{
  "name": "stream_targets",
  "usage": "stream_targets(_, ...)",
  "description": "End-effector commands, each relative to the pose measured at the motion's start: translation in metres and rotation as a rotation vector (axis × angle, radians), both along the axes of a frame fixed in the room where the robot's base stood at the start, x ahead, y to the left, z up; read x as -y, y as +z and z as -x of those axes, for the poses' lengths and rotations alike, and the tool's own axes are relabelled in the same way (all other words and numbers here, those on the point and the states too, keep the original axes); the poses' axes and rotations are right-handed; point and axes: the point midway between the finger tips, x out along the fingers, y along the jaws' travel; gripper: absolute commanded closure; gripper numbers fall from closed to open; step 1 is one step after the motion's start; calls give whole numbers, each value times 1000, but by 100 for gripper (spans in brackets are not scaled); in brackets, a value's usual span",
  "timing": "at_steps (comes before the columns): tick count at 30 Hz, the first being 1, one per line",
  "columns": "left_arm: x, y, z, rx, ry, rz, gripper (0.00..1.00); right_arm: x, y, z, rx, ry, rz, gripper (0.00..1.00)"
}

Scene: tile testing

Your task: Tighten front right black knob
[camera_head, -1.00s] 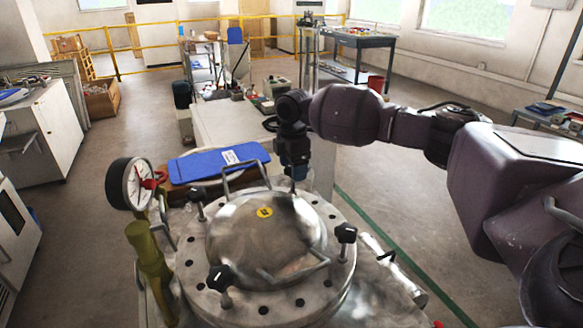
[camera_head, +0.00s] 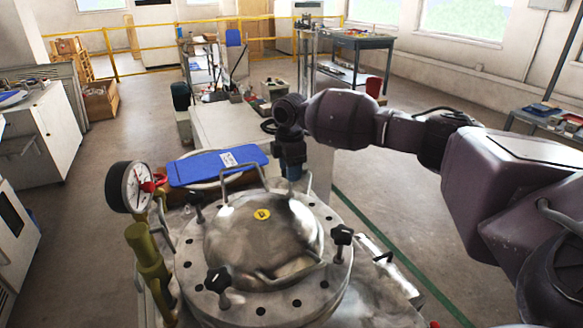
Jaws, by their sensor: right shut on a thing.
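The round metal lid (camera_head: 262,240) of the test vessel has black knobs around its rim. One knob (camera_head: 342,235) stands upright at the right, nearest my right side. Another knob (camera_head: 218,280) is at the near left, and a third (camera_head: 195,199) at the far left. My right gripper (camera_head: 292,174) points down at the far right of the rim. It is shut on what seems to be a black knob there, which the gripper hides. My left gripper is not in view.
A pressure gauge (camera_head: 131,187) and a yellow-brown handle (camera_head: 149,252) stand left of the vessel. A blue clipboard-like board (camera_head: 215,166) lies behind the lid. Metal bar handles rise from the lid. A light-topped table (camera_head: 222,122) stands beyond.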

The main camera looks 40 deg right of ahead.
Motion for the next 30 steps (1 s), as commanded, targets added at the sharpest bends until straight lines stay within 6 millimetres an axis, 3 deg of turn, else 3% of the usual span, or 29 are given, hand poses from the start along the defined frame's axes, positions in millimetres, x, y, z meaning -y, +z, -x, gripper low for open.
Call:
stream_targets(10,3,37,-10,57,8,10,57,-2,9,1,6,-262,-3,78)
stream_targets(30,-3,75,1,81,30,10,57,-2,6,0,0,-901,-3,78)
